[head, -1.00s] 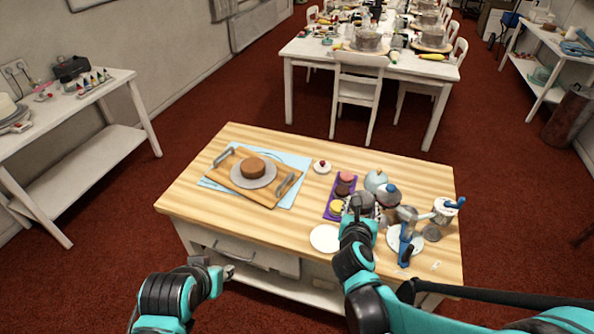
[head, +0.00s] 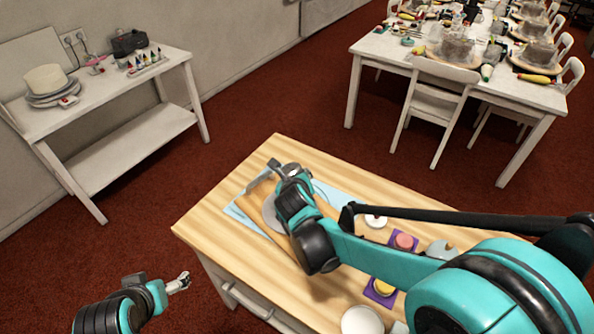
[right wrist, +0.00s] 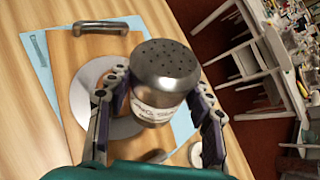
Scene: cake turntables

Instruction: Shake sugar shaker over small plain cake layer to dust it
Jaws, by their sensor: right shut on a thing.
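My right gripper (right wrist: 159,88) is shut on the sugar shaker (right wrist: 165,70), a metal shaker with a perforated lid and a pale label. The lid faces the wrist camera. The shaker is over the wooden tray and hides most of the small plain cake layer; only a bit of brown (right wrist: 105,82) shows beside it in the right wrist view. The cake's grey plate (right wrist: 82,88) shows around it. In the head view my right arm covers the cake and the plate (head: 268,212) is partly visible. My left gripper (head: 184,281) is open and empty, left of the table.
The wooden tray (right wrist: 65,60) has a metal handle (right wrist: 100,28) and lies on a light blue mat (right wrist: 38,65). The table's front left is clear.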

